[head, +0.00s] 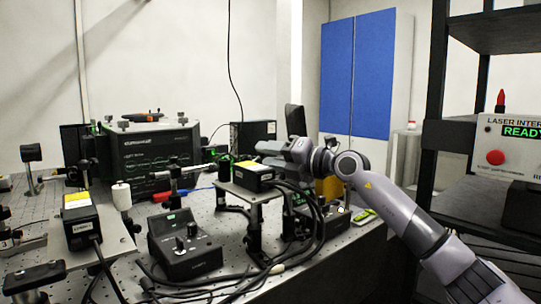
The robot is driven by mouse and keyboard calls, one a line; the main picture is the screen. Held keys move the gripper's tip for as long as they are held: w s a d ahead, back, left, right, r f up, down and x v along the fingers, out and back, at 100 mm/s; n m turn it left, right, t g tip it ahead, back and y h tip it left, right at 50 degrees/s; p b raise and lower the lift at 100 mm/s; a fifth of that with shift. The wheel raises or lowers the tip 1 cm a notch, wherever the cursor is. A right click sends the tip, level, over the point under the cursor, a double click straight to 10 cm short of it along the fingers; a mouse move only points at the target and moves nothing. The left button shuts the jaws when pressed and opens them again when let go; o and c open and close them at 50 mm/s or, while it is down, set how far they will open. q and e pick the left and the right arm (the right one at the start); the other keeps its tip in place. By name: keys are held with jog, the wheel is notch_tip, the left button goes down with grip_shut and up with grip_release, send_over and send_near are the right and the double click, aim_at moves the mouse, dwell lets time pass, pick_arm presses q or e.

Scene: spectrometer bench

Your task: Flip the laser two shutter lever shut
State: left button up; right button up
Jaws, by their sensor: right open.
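My right gripper (266,152) reaches in from the right, above and just behind a black laser box with a yellow top label (252,176) on a raised grey plate. Its jaws are open, but the fingers are small and dark here. A second black laser box with a yellow label (80,212) sits on a plate at the left, well away from the gripper. I cannot read which box is laser two. The shutter lever cannot be made out; the gripper or the box may hide it. I cannot tell whether the gripper touches anything. My left gripper is out of view.
A black control box (185,247) stands on the perforated bench with loose cables beside it. A large dark spectrometer (150,160) stands behind. A dark rack at the right holds a laser interlock box (510,148) reading READY. Posts and cables crowd the bench.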

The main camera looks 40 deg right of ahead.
jog(key=shift+c, duration=0.6)
grip_shut()
jog(key=shift+r, duration=0.1)
